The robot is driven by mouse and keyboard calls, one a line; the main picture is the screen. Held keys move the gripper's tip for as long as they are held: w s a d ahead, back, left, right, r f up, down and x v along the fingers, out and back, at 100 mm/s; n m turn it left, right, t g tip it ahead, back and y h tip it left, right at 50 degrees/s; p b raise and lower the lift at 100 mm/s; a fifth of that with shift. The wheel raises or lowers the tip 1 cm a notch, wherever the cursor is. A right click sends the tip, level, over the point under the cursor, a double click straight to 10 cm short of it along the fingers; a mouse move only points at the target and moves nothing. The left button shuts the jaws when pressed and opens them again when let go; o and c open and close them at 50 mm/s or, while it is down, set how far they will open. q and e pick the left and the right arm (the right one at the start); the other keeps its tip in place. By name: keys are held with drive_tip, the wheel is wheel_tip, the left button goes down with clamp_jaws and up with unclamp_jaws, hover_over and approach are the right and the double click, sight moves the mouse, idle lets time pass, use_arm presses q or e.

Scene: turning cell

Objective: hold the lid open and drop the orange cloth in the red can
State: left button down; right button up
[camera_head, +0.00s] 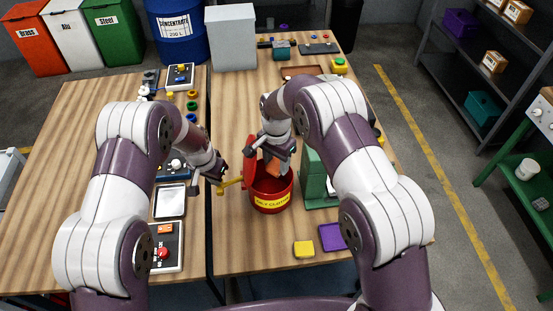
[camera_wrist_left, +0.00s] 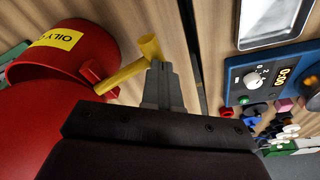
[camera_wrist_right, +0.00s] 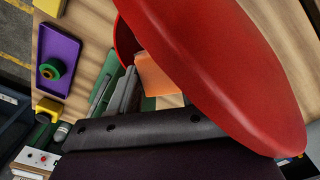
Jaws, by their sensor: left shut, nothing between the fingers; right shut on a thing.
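The red can (camera_head: 270,203) with a yellow label stands on the right-hand table, its red lid (camera_head: 249,160) raised at its left side. A yellow lever (camera_head: 230,183) sticks out from the can towards the left. My left gripper (camera_wrist_left: 160,80) is shut and empty, its fingertips right at the lever (camera_wrist_left: 135,70); I cannot tell if they touch. My right gripper (camera_wrist_right: 128,90) is shut on the orange cloth (camera_wrist_right: 160,75), at the can's open mouth beside the lid (camera_wrist_right: 225,65). The cloth (camera_head: 272,170) is partly hidden by the gripper in the head view.
A green machine (camera_head: 315,180) stands close to the right of the can. A yellow block (camera_head: 304,248) and a purple tray (camera_head: 332,237) lie in front. A blue device (camera_head: 172,170) and a red-button box (camera_head: 167,248) are on the left. Bare wood (camera_head: 235,235) lies in front of the can.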

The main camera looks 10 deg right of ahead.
use_arm(q)
drive_tip(key=shift+w, duration=0.1)
use_arm(e)
drive_tip(key=shift+w+f, duration=0.1)
drive_tip(key=shift+f, duration=0.2)
use_arm(q)
drive_tip(key=shift+s+r, duration=0.15)
drive_tip(key=shift+s, duration=0.2)
use_arm(e)
drive_tip(key=shift+s+r, duration=0.1)
drive_tip(key=shift+s, duration=0.25)
drive_tip(key=o, duration=1)
use_arm(q)
drive_tip(key=shift+w, duration=0.15)
use_arm(e)
drive_tip(key=shift+o, duration=0.8)
drive_tip(key=shift+w, duration=0.2)
drive_tip(key=o, duration=0.4)
drive_tip(key=shift+c, duration=0.2)
drive_tip(key=shift+s, duration=0.15)
